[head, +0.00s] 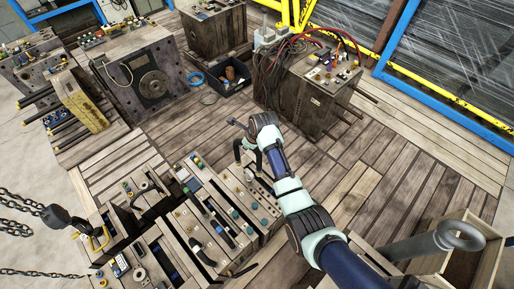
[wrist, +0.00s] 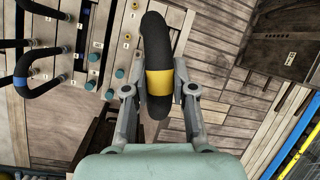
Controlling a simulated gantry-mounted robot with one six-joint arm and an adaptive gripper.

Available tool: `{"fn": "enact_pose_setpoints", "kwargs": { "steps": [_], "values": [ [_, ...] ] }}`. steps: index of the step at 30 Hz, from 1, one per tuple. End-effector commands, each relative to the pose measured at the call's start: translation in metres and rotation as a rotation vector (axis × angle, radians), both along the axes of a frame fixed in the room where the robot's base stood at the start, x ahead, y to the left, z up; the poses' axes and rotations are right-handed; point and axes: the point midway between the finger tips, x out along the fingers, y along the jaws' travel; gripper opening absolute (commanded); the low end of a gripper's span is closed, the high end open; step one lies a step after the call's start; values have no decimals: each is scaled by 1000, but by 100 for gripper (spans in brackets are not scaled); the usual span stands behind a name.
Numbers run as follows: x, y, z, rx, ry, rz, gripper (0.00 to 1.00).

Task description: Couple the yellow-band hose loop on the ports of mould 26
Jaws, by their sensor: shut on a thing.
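The yellow-band hose loop (wrist: 159,40) is a thick black arched hose with a yellow band. My gripper (wrist: 160,88) is shut on it at the band, with one finger on each side. In the head view a black loop (head: 237,152) shows below my wrist, above the right side of the mould blocks. In the wrist view a pale block with teal ports (wrist: 120,72) and small yellow tags lies just left of the loop. The loop's ends are partly hidden, so I cannot tell whether they touch any port. I cannot read which mould is 26.
Other black hose loops (wrist: 40,75) stand on the blocks at left. A dark mould with red cables (head: 310,90) stands at the back. A wooden crate (head: 483,262) is at lower right. A chain hook (head: 97,240) hangs at left. Plank floor is clear right of the blocks.

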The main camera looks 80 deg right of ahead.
Motion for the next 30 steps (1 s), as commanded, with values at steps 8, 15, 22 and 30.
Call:
{"fn": "enact_pose_setpoints", "kwargs": {
  "steps": [8, 15, 22, 30],
  "values": [
    [38, 1, -5, -3, -1, -104, 0],
    [70, 2, -6, -3, -1, -197, 0],
    [98, 2, -6, -1, -1, -284, 0],
    [107, 3, -28, 1, 1, -320, 0]
  ]
}}
